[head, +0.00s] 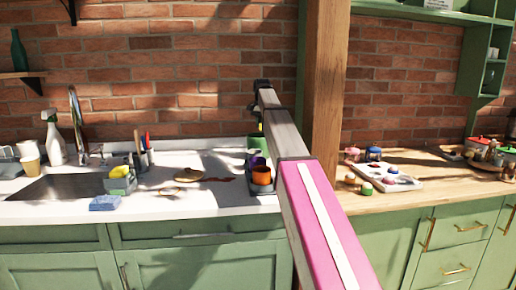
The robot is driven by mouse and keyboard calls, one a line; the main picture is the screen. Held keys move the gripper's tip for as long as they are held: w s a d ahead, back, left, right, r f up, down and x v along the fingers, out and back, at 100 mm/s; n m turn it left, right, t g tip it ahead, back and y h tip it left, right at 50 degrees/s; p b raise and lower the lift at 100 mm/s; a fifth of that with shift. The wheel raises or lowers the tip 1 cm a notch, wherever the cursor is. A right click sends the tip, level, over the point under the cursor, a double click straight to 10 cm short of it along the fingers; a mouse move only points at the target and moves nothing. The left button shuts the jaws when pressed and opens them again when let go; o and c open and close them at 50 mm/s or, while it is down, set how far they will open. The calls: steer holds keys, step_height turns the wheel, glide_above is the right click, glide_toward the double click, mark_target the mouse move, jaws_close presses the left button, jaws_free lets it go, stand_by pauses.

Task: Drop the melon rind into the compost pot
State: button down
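My gripper (257,113) is at the far end of my outstretched arm, above the back of the white counter. It is small and partly hidden by my own arm, so its fingers cannot be made out. A small yellow-green thing (261,126) shows just below it; I cannot tell whether this is the melon rind or whether it is held. Below stand a green pot (254,142), a purple pot (255,156) and an orange pot (262,175) in a row on a dark tray. I cannot tell which is the compost pot.
A round tan item (189,175) and small dark red pieces (218,180) lie left of the pots. A sink (62,187), a caddy with a yellow sponge (120,172) and a blue sponge (104,203) are further left. A wooden post (326,80) stands right of my arm.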

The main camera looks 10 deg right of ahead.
steer(key=shift+f, duration=1.9)
steer(key=c, duration=0.9)
jaws_free()
step_height(320, 180, up, 10)
steer(key=shift+f, duration=0.25)
steer(key=shift+r, duration=0.7)
